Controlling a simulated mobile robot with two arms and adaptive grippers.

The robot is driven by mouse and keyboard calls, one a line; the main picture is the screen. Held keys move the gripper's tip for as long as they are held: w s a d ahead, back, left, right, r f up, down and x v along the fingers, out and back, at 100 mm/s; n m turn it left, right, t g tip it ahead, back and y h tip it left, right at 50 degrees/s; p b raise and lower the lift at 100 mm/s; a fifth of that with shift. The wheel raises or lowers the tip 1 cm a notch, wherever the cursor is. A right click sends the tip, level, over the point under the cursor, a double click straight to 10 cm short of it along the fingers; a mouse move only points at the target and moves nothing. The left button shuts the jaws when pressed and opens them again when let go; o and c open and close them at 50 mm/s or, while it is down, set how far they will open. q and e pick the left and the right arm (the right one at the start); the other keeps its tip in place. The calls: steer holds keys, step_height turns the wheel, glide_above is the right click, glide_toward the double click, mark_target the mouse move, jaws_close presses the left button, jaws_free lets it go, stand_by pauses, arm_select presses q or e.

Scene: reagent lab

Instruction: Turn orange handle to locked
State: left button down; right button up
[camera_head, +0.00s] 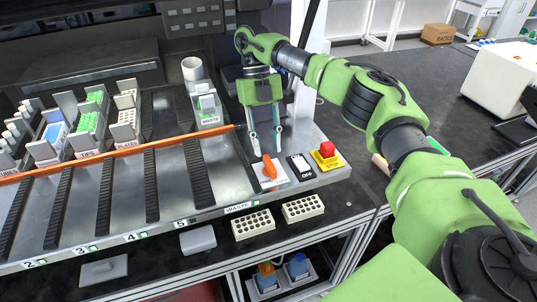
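The orange handle (269,167) sits on a white label plate (277,180) at the front right of the machine deck. It stands tilted, its upper end toward the upper left. My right gripper (266,145) points down just above and behind the handle. Its two fingers are apart, with nothing visible between them. I cannot tell whether a fingertip touches the handle. The label's text is too small to read. My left gripper is not in view.
A red stop button on a yellow base (326,156) and a black-and-white switch (300,167) stand right of the handle. An orange bar (120,151) crosses the deck. Racks of tubes (92,115) stand behind it. White perforated racks (253,224) lie in front on the bench.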

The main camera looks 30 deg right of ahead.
steer(key=shift+v, duration=1.6)
steer(key=shift+s, duration=0.1)
